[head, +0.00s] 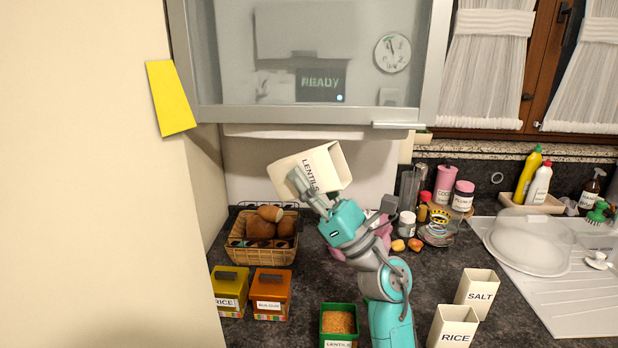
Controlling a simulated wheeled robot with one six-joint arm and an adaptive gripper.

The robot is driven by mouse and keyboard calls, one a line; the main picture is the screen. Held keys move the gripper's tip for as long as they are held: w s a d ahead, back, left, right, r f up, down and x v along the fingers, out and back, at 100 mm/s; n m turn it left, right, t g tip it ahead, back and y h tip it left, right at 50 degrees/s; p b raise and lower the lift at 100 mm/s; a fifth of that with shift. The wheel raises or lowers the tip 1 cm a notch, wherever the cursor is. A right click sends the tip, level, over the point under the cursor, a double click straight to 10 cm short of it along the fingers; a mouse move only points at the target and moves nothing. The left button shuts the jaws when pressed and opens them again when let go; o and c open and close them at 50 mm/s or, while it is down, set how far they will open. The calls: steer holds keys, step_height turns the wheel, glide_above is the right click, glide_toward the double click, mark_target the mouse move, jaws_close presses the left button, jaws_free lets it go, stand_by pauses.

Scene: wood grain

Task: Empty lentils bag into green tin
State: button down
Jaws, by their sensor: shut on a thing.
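The lentils bag (294,165), a cream box-shaped bag with a "LENTILS" label, is held high above the counter in the head view. It is tilted, with its open end toward the right. I see no grains in the part of its mouth that shows; the bottom of the bag is hidden. My gripper (305,187) is shut on the bag at its near side. The green tin (324,324) stands open on the counter at the bottom middle, labelled "LENTILS", with orange lentils in it. The bag is well above the tin and apart from it.
A yellow tin (230,283) labelled "RICE" and an orange tin (270,288) stand left of the green tin. A bread basket (258,257) is behind them. Salt (475,289) and rice (452,326) bags stand at right. A wall cabinet (300,115) hangs above.

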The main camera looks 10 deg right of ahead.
steer(key=shift+s+r+g, duration=0.1)
steer(key=shift+r+g, duration=0.1)
steer(key=shift+g, duration=0.2)
steer(key=shift+s+d+r+g+h, duration=0.1)
steer(key=shift+r+g+h, duration=0.25)
steer(key=shift+h, duration=0.3)
steer(key=shift+d+r+g+h, duration=0.1)
steer(key=shift+g+h, duration=0.35)
steer(key=shift+h, duration=0.2)
steer(key=shift+s+d+r+g+h, duration=0.15)
steer(key=shift+d+r+g+h, duration=0.05)
steer(key=shift+g+h, duration=0.5)
steer(key=shift+s+d+g+h, duration=0.15)
steer(key=shift+g+h, duration=0.35)
steer(key=shift+h, duration=0.1)
steer(key=shift+s+g+h, duration=0.1)
steer(key=shift+g+h, duration=0.2)
steer(key=shift+g, duration=0.1)
